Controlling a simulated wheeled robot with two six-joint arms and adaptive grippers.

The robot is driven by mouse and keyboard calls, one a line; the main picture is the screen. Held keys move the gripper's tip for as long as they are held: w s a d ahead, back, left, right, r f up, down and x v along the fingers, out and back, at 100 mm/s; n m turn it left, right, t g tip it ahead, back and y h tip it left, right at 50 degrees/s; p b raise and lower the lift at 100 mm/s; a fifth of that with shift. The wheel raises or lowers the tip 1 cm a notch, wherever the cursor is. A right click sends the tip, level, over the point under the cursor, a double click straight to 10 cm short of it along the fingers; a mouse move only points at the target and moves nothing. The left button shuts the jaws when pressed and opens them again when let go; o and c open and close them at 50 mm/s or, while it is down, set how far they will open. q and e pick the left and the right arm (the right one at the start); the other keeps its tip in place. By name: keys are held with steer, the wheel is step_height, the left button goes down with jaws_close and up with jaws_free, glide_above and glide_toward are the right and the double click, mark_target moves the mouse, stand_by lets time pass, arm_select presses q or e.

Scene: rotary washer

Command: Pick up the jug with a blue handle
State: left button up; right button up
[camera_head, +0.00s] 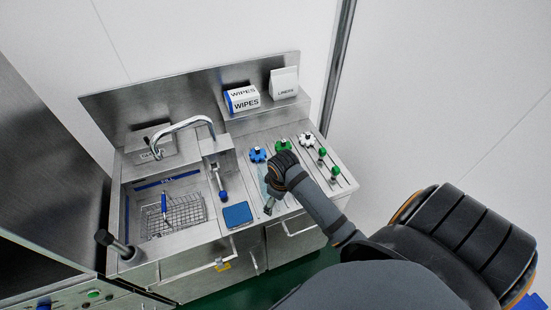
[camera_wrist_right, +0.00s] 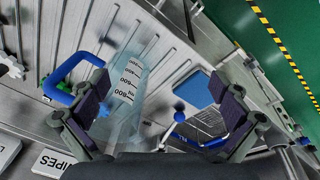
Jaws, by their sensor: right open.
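The clear jug (camera_wrist_right: 132,75), with volume marks up its side, lies ahead of my right gripper (camera_wrist_right: 158,88) in the right wrist view. Its blue handle (camera_wrist_right: 62,78) is a loop at the left, beside the left finger, which overlaps part of it in the picture. The fingers are open, one on each side of the jug's body. I cannot tell whether either finger touches it. In the head view my right gripper (camera_head: 276,178) is over the ribbed drainboard, and the jug (camera_head: 266,190) is pale and mostly hidden behind it. My left gripper is not in view.
Blue (camera_head: 257,154), green and white knobbed parts stand behind the gripper, with green-topped pieces (camera_head: 322,152) to its right. A blue pad (camera_head: 237,215) lies between the jug and the sink with its wire basket (camera_head: 178,214). A wipes box (camera_head: 242,99) stands on the back shelf.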

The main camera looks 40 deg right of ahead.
steer(key=w+d+r+n+g, duration=0.2)
steer(key=w+d+r+n, duration=0.3)
steer(key=w+r, duration=0.5)
arm_select(q)
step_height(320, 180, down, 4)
steer(key=b, duration=0.5)
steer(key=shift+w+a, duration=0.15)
arm_select(e)
steer(key=shift+m+y, duration=0.4)
steer(key=shift+m, duration=0.2)
steer(key=f, duration=0.5)
steer(key=shift+s+d+f, duration=0.15)
steer(key=shift+d, duration=0.05)
steer(key=f+b, duration=0.4)
steer(key=f, duration=0.1)
steer(key=shift+a+b, duration=0.3)
steer(key=shift+s+r, duration=0.1)
steer(key=shift+s, duration=0.1)
steer(key=c, duration=0.4)
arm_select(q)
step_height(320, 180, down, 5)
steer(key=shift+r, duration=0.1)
arm_select(e)
steer(key=c, duration=1)
